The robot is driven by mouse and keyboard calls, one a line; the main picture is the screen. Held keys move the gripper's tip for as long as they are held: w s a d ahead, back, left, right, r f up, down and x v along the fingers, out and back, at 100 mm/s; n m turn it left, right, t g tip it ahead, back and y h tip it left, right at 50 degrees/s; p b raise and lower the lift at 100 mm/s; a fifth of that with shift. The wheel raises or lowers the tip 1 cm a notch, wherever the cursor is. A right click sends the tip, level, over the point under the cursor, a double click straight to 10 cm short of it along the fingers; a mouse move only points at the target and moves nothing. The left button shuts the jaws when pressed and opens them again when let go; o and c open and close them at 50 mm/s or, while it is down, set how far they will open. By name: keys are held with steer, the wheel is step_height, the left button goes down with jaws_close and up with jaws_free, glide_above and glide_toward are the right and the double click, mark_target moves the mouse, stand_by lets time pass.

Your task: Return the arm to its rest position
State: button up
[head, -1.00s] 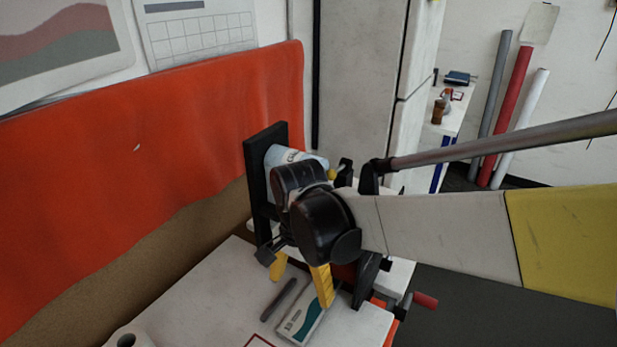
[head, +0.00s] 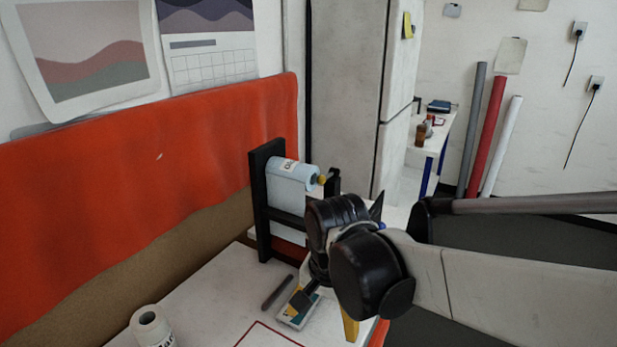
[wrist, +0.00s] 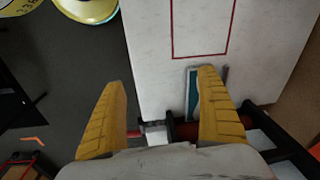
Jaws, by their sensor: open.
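My gripper shows in the wrist view (wrist: 165,110) with its two yellow fingers spread wide and nothing between them. It hangs above the near edge of the white table (wrist: 165,75). In the head view my black wrist and pale arm reach in from the right.
A small teal and white box (head: 298,309) and a dark pen-like rod (head: 277,292) lie on the table. A white roll (head: 152,328) stands front left. Open dark floor lies to the right.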

steer(key=s+d+r+n+t, duration=0.1)
steer(key=s+d+n+t, duration=0.1)
steer(key=d, duration=0.6)
steer(key=s+d+r+n+t, duration=0.2)
steer(key=s+d+t, duration=0.2)
steer(key=d, duration=0.4)
steer(key=shift+s+d+r+n+h, duration=0.15)
steer(key=shift+s+r+n+h, duration=0.2)
steer(key=shift+s, duration=0.45)
